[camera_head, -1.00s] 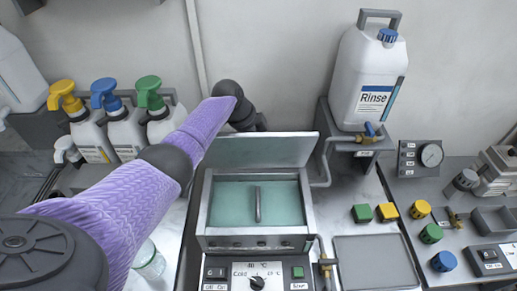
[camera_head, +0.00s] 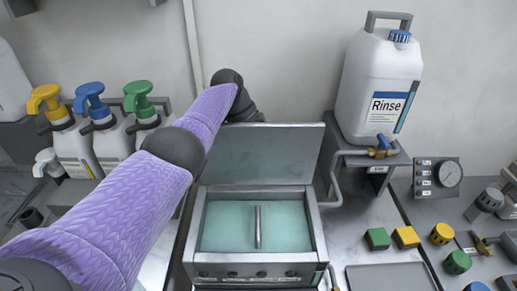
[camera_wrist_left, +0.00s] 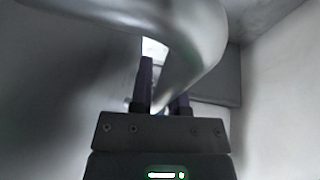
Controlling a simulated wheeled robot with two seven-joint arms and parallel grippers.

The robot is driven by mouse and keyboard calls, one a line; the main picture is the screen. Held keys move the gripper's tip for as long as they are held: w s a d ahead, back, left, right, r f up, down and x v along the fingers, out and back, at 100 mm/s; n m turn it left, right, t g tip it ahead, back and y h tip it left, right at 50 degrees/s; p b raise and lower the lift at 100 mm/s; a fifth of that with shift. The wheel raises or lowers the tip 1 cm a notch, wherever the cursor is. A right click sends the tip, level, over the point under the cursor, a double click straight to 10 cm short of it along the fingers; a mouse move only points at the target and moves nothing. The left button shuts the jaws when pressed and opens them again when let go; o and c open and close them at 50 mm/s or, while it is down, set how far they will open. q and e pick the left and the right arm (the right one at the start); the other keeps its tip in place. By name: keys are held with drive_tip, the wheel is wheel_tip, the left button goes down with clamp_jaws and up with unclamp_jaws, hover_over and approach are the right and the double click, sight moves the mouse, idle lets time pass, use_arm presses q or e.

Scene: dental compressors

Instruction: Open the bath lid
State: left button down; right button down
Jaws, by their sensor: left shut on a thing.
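The bath (camera_head: 318,222) is a square metal tub in the middle of the head view, with turquoise liquid inside. A short metal bar (camera_head: 257,227) stands out against the liquid. The grey bath lid (camera_head: 265,155) is raised at the tub's back edge, its underside facing me, and the tub is uncovered. My left arm reaches in from the left to behind the lid, which hides its gripper in the head view. In the left wrist view my left gripper (camera_wrist_left: 165,103) is shut on a curved metal handle (camera_wrist_left: 198,45). My right gripper is out of view.
Pump bottles (camera_head: 105,130) stand left of my arm. A white Rinse canister (camera_head: 382,85) sits on a shelf right of the lid, with a pipe below. Green and yellow blocks (camera_head: 392,238) and a tray (camera_head: 390,278) lie to the right. The wall is close behind.

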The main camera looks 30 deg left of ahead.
use_arm(q)
drive_tip(key=c, duration=0.9)
unclamp_jaws()
drive_tip(key=shift+d, duration=0.1)
drive_tip(key=p+v, duration=0.1)
drive_tip(key=v, duration=0.8)
drive_tip(key=shift+a+r, duration=0.2)
drive_tip(key=shift+r, duration=0.15)
